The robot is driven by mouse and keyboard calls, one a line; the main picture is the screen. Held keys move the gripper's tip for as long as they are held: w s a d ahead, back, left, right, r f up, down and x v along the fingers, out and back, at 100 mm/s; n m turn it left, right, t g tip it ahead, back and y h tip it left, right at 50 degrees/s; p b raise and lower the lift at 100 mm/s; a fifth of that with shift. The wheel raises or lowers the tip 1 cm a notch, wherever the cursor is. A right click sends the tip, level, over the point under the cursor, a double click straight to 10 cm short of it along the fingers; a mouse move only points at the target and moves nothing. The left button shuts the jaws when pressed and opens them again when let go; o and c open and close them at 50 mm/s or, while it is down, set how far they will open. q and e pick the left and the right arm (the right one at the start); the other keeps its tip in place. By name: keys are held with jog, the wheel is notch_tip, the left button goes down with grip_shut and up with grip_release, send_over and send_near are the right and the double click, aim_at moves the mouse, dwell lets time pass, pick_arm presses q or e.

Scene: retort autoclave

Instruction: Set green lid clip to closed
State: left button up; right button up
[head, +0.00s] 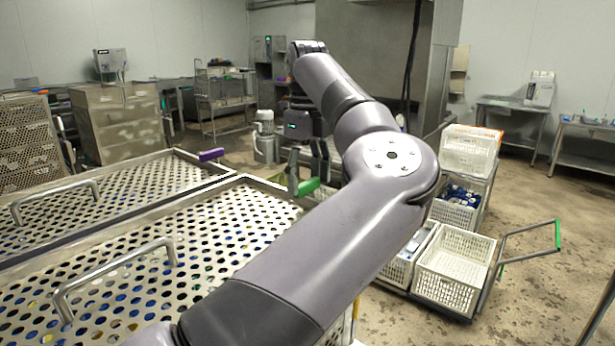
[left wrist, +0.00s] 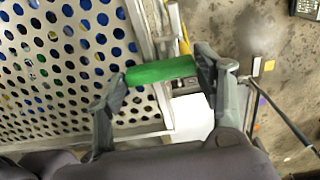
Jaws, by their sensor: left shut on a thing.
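The green lid clip (head: 308,186) is at the far right corner of the nearer perforated lid (head: 215,225). My left gripper (head: 305,180) is at the clip, its fingers pointing down. In the left wrist view the green clip (left wrist: 160,71) lies crosswise between the two fingers of my left gripper (left wrist: 155,85), which is shut on it. The clip's lower end and its catch are mostly hidden by the gripper and arm. My right gripper is in neither view.
A second perforated lid (head: 120,190) with a purple clip (head: 210,155) lies to the left. White crates (head: 452,268) stand on a cart with a green handle (head: 558,234) at right. My left arm covers much of the near middle. Open floor lies beyond the cart.

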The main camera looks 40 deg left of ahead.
aim_at(307, 182)
pick_arm(q)
jog(key=o, duration=1.1)
notch_tip(307, 182, up, 12)
dwell(0.7)
